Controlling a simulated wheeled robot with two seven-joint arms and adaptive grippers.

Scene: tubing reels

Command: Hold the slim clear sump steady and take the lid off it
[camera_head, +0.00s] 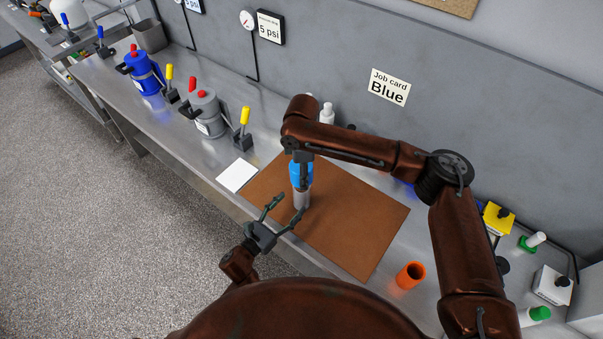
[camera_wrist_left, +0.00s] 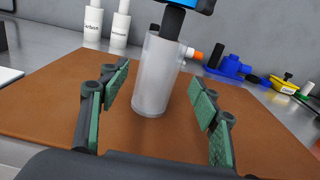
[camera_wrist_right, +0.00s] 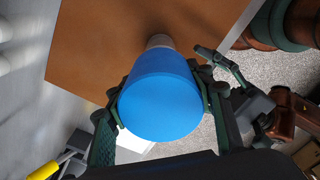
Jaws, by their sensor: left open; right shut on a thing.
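The slim clear sump (camera_head: 301,199) stands on the brown mat. In the left wrist view the sump (camera_wrist_left: 154,85) looks like a frosted, nearly upright cylinder. The blue lid (camera_head: 296,171) is above it, and my right gripper (camera_head: 303,178) is shut on it from above. In the right wrist view the lid (camera_wrist_right: 160,105) fills the space between the fingers. A dark stem (camera_wrist_left: 173,22) runs from the lid's underside to the sump's mouth; its lower end is hidden. My left gripper (camera_head: 292,204) is open, its fingers (camera_wrist_left: 157,78) apart on either side of the sump, not visibly touching it.
The brown mat (camera_head: 350,225) is mostly clear. An orange cup (camera_head: 409,275) stands near the bench's front edge. White bottles (camera_wrist_left: 93,22) stand behind the mat. A grey canister (camera_head: 206,113), a blue canister (camera_head: 145,75) and a white card (camera_head: 237,175) are to the left.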

